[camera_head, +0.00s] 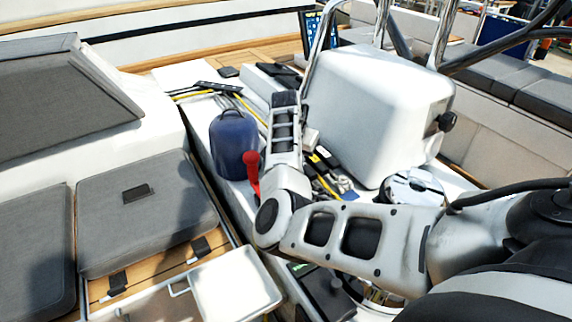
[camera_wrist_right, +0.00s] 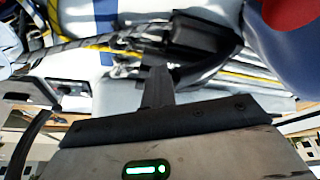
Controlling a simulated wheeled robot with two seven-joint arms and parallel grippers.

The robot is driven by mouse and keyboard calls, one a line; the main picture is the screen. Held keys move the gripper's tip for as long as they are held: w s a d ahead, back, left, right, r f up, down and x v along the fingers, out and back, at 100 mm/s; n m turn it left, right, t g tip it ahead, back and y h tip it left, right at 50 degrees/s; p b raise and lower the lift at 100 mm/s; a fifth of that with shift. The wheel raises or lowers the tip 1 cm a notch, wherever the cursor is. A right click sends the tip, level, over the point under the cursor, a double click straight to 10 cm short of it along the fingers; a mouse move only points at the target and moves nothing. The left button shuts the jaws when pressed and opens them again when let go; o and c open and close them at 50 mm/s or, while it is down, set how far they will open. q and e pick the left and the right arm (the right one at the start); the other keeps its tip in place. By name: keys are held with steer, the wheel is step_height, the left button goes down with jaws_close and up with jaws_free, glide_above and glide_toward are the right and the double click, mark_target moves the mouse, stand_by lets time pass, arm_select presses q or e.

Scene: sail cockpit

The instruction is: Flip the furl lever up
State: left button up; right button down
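In the head view my right forearm hides the gripper. My left gripper is not in view.
Black deck fittings and yellow lines (camera_head: 325,165) lie behind my forearm. A large white box (camera_head: 375,110) stands right of it, with steel rails above. Grey cushions (camera_head: 145,210) are at the left. A white panel (camera_head: 235,290) sits at the front.

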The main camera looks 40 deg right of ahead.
steer(key=shift+w+a+f, duration=0.15)
steer(key=shift+w+a, duration=0.2)
steer(key=shift+w+d+r, duration=0.1)
steer(key=shift+w+r, duration=0.35)
steer(key=shift+w, duration=0.2)
steer(key=shift+d, duration=0.15)
steer(key=shift+w+d+r+p, duration=0.25)
steer(key=shift+r+p, duration=0.05)
steer(key=shift+r, duration=0.15)
steer(key=shift+w+d+r+p, duration=0.2)
steer(key=shift+d+r+p, duration=0.1)
steer(key=shift+r, duration=0.1)
steer(key=shift+a, duration=0.1)
steer(key=shift+r, duration=0.1)
steer(key=shift+w+a+r, duration=0.15)
steer(key=shift+w+r, duration=0.6)
steer(key=shift+w, duration=0.1)
